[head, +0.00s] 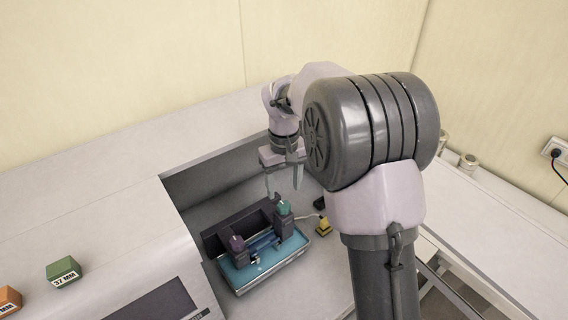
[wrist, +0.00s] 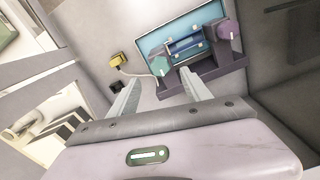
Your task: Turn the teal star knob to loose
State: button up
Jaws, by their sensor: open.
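The teal star knob (head: 284,207) sits on top of a dark post at the right end of a small fixture on a blue base plate (head: 240,277). It also shows in the wrist view (wrist: 160,65), beyond my fingertips. A purple knob (head: 236,243) tops the other post, and it shows at upper right in the wrist view (wrist: 228,30). My gripper (head: 284,192) is open and empty, with its fingers pointing down just above and behind the teal knob. In the wrist view the two fingers (wrist: 159,82) stand apart, with nothing between them. I cannot read any loose mark.
A yellow block (head: 323,227) with a cable and a small black block (head: 320,202) lie right of the fixture. A grey wall (head: 215,174) rises behind it. Green (head: 63,271) and orange (head: 9,299) blocks sit on the left housing.

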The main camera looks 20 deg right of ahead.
aim_at(284, 204)
notch_tip(284, 204, up, 11)
jog(key=shift+p, duration=0.45)
